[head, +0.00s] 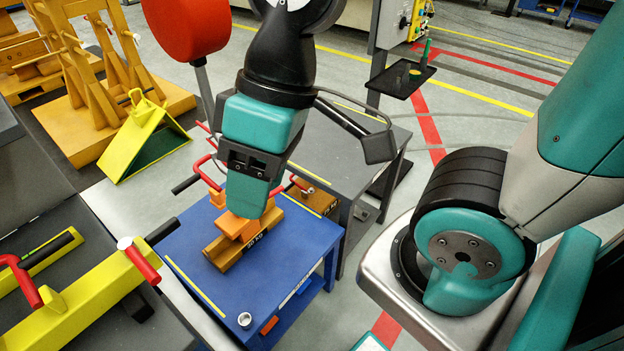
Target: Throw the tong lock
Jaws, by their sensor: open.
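My gripper (250,196) is in the head view, pointing down over the blue table (205,285), and is open. Its teal fingers overlap an orange piece (232,226) on an ochre block (228,256) with dark lettering; I cannot tell whether they touch. A lever with a red bar and black grip (200,172) shows just left of the gripper. Another red bar (293,184) shows to its right, by a second ochre block (316,195). I cannot tell which part is the tong lock. The gripper hides part of the orange piece and what lies behind it.
A yellow beam (85,295) with red-and-black levers fills the lower left. A red disc (187,28) on a pole stands behind the gripper. A grey table (352,158) adjoins the blue one. A black tray (400,82) stands behind. The blue table's front is mostly clear.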

